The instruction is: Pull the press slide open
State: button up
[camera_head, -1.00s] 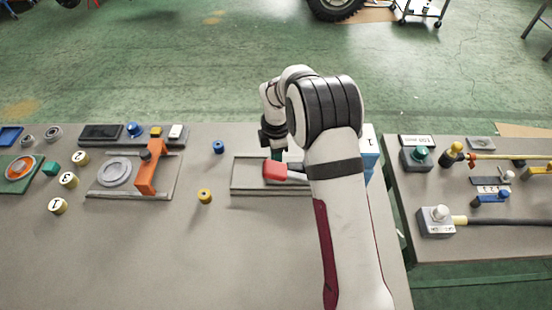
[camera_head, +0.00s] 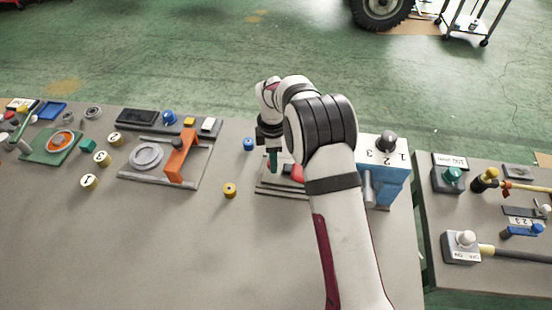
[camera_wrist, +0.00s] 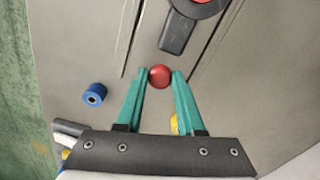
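The slide track (camera_head: 268,190) is a flat grey base with raised rails, partly hidden behind my arm. A red part (camera_head: 297,173) shows on it beside my arm. In the wrist view, a small round red knob (camera_wrist: 160,76) lies between my fingertips. Beyond it are a dark bar (camera_wrist: 176,34) and a red-topped round part, cut by the upper edge. My gripper (camera_wrist: 162,72) points down with its green fingers apart, one on each side of the knob; it also shows over the left end of the track in the head view (camera_head: 273,165). Contact with the knob is not clear.
A blue cylinder (camera_head: 248,144) and a yellow cylinder (camera_head: 230,190) stand left of the track. A blue box with a dark knob (camera_head: 386,141) is right of my arm. Farther left is an orange bridge (camera_head: 181,160) over a tray. The front table is clear.

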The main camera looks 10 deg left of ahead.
jog(key=o, duration=0.4)
notch_tip(320, 180, up, 16)
jog(key=shift+f, duration=0.1)
dwell(0.4)
jog(key=s+d+r+m+y, duration=0.1)
jog(key=s+d+r+m, duration=0.2)
jog(key=s+d+m, duration=0.4)
jog(key=s+d+r+m, duration=0.45)
jog(key=s+m, duration=0.25)
jog(key=s, duration=0.3)
jog(key=s+d+f+m, duration=0.2)
jog(key=s+f+m, duration=0.1)
jog(key=s+m, duration=0.3)
jog(key=s+d+f+m, duration=0.2)
jog(key=s+m, duration=0.4)
jog(key=s, duration=0.4)
jog(key=shift+f+m+y, duration=0.3)
jog(key=shift+f+y, duration=0.1)
jog(key=shift+f, duration=0.1)
